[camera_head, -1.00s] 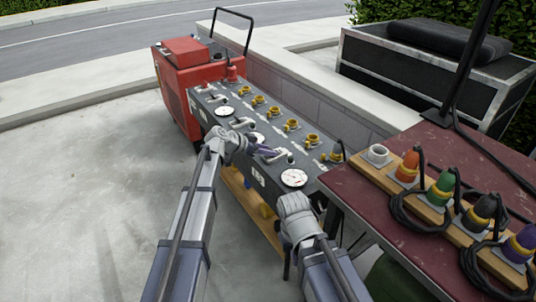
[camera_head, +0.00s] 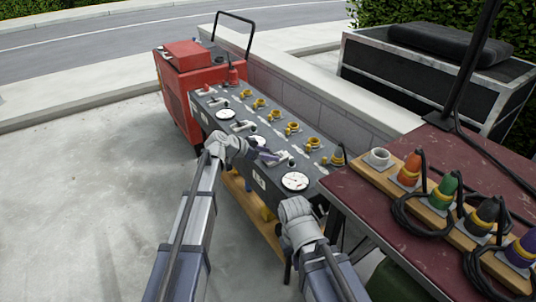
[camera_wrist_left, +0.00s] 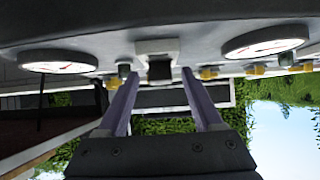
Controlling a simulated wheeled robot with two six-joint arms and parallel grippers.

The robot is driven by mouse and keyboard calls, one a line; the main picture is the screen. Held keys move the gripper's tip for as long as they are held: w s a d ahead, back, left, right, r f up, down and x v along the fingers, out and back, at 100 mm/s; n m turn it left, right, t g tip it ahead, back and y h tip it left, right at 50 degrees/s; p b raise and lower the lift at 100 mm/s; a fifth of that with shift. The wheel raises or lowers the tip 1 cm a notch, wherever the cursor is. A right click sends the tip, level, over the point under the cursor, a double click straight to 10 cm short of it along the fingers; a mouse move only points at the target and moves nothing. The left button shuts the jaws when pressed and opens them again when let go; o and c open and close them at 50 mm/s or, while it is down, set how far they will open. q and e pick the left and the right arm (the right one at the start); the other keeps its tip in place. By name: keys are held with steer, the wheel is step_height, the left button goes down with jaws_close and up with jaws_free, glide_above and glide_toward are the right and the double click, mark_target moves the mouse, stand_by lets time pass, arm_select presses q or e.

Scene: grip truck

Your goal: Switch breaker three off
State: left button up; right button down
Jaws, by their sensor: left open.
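The grey breaker panel (camera_head: 205,118) stretches from the red unit toward the near table, with a row of switch levers along its front half. One nearby lever (camera_head: 281,157) is beside the fingers of my left gripper (camera_head: 262,153). In the left wrist view, a breaker with a dark handle (camera_wrist_left: 160,71) on a pale plate appears between the two spread purple fingers of my left gripper (camera_wrist_left: 160,82). I cannot tell whether they touch it, and no breaker number is readable. My right gripper (camera_head: 296,208) is low near the panel's near end; its fingers are not clearly visible.
White round gauges (camera_head: 295,181) and yellow sockets (camera_head: 293,129) line the panel. A red generator-like unit (camera_head: 190,85) stands at its far end. A maroon table (camera_head: 365,208) with coloured cable plugs is at the right. Open concrete (camera_head: 80,200) lies to the left.

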arm_select(q)
steer(key=p+v, duration=0.4)
steer(key=v, duration=0.4)
stand_by(0.4)
steer(key=s+d+r+n+g+y+p, duration=0.1)
steer(key=s+d+r+g+y+p, duration=0.2)
steer(key=s+p, duration=0.5)
steer(key=s+d+r+n+g+y+p, duration=0.15)
steer(key=s+d+r+p, duration=0.35)
steer(key=s, duration=0.6)
steer(key=s+a+r+n+g+y+p, duration=0.1)
steer(key=s+a+r+n+y+p, duration=0.1)
steer(key=s+p, duration=0.3)
steer(key=s+a+r+n+g+y+p, duration=0.1)
steer(key=s+a+r+n+y+p, duration=0.1)
steer(key=s, duration=0.6)
steer(key=r+y+p, duration=0.1)
steer(key=y+p, duration=0.1)
steer(key=p, duration=0.1)
steer(key=shift+s+a+g, duration=0.25)
steer(key=shift+g, duration=0.1)
